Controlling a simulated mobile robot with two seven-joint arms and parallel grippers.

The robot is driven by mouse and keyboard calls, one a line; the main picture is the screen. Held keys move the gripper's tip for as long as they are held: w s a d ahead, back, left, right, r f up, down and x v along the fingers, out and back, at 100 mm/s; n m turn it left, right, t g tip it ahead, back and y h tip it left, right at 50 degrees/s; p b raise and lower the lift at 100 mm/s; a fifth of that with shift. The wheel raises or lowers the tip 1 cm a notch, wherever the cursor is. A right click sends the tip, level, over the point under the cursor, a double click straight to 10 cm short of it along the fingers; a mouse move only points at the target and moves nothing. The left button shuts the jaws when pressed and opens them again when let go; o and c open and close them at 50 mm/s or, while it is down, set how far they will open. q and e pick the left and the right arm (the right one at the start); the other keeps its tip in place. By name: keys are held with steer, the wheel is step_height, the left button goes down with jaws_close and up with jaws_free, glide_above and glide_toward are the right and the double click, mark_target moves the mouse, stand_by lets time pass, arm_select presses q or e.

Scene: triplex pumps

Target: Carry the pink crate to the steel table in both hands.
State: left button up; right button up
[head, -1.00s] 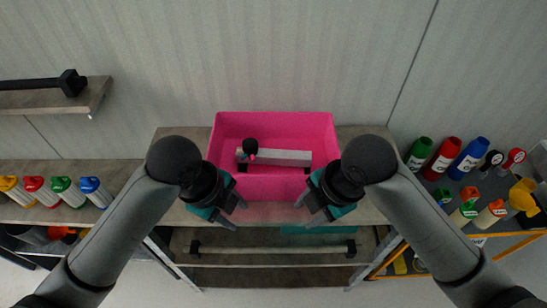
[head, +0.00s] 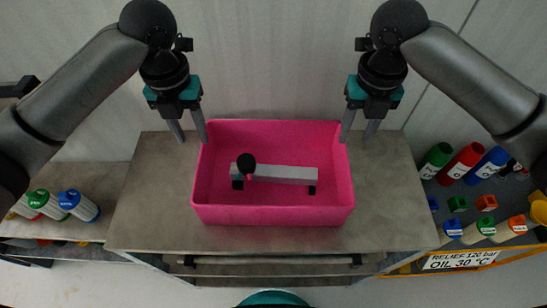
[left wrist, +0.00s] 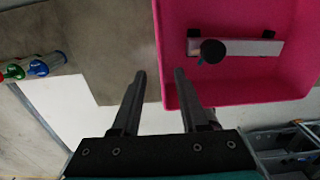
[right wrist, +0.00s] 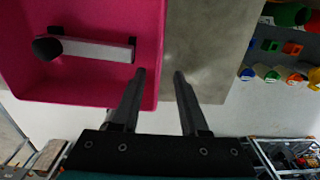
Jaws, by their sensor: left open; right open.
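The pink crate (head: 272,215) sits upright on a grey-brown worktop (head: 150,215). A grey bar with a black knob (head: 285,174) lies inside it. My left gripper (head: 188,138) is open at the crate's far left corner; in the left wrist view the crate's side wall (left wrist: 161,50) runs between its fingers (left wrist: 160,75). My right gripper (head: 358,138) is open at the far right corner; in the right wrist view the opposite wall (right wrist: 158,50) runs between its fingers (right wrist: 160,74). Both are empty. I cannot tell how far the fingertips are above the rim.
Capped bottles (head: 75,205) lie on a left shelf. A panelled wall (head: 275,60) is behind. The worktop beside the crate is clear.

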mark_target(210, 180)
arm_select(q)
steer(key=shift+s, duration=0.3)
arm_select(e)
steer(key=shift+s, duration=0.3)
arm_select(q)
step_height(210, 180, down, 15)
steer(key=shift+f, duration=0.1)
arm_select(e)
step_height(210, 180, down, 15)
steer(key=shift+w+f, duration=0.1)
arm_select(q)
steer(key=shift+w, duration=0.1)
jaws_close()
arm_select(e)
jaws_close()
stand_by(0.5)
